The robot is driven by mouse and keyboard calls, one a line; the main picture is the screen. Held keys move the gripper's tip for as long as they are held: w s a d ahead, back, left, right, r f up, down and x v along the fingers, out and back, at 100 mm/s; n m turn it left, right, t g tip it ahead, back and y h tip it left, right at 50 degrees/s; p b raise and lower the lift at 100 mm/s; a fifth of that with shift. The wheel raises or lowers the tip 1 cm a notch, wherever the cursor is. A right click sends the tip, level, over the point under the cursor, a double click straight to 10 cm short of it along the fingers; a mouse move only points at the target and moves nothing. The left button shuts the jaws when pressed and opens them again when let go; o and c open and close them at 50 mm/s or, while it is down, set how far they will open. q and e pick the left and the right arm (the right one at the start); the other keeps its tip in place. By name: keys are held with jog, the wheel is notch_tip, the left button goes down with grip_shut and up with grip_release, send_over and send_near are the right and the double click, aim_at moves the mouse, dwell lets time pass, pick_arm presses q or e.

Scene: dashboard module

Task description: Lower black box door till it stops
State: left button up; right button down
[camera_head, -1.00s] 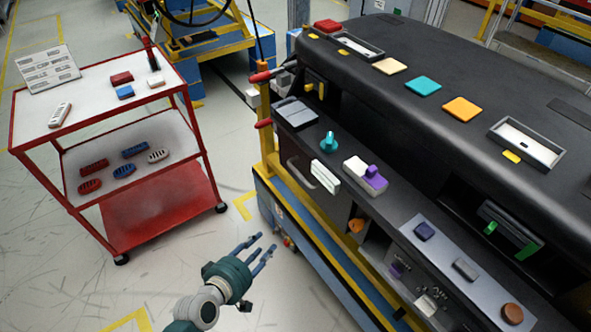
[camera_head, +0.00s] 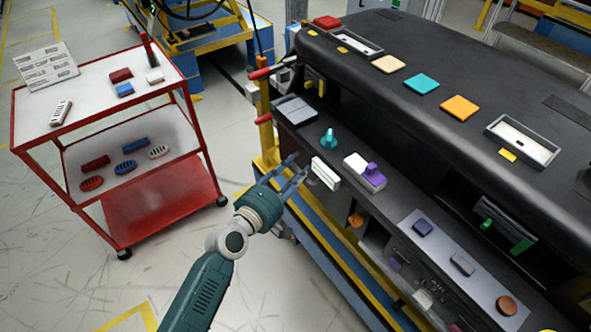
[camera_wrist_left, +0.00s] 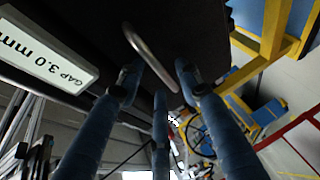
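The black box door (camera_head: 287,143) is the dark front panel at the left end of the dashboard module. It also fills the upper middle of the left wrist view (camera_wrist_left: 195,35). Its curved metal handle (camera_wrist_left: 150,57) runs between my left gripper's fingers in that view. My left gripper (camera_head: 292,173) is at the door's front, its fingers spread around the handle. I see no clear grip; contact is hard to tell. The gripper hides most of the handle in the head view. My right gripper is not in view.
A white label plate (camera_head: 325,173) reading "GAP 3.0 mm" stands beside the gripper. A teal knob (camera_head: 328,138) and a white-and-purple switch (camera_head: 365,172) are on the ledge. A red trolley (camera_head: 160,205) stands left, with clear floor between.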

pick_arm(q)
jog(key=shift+w+d, duration=0.2)
jog(key=shift+w, duration=0.15)
jog(key=shift+f, duration=0.1)
grip_shut()
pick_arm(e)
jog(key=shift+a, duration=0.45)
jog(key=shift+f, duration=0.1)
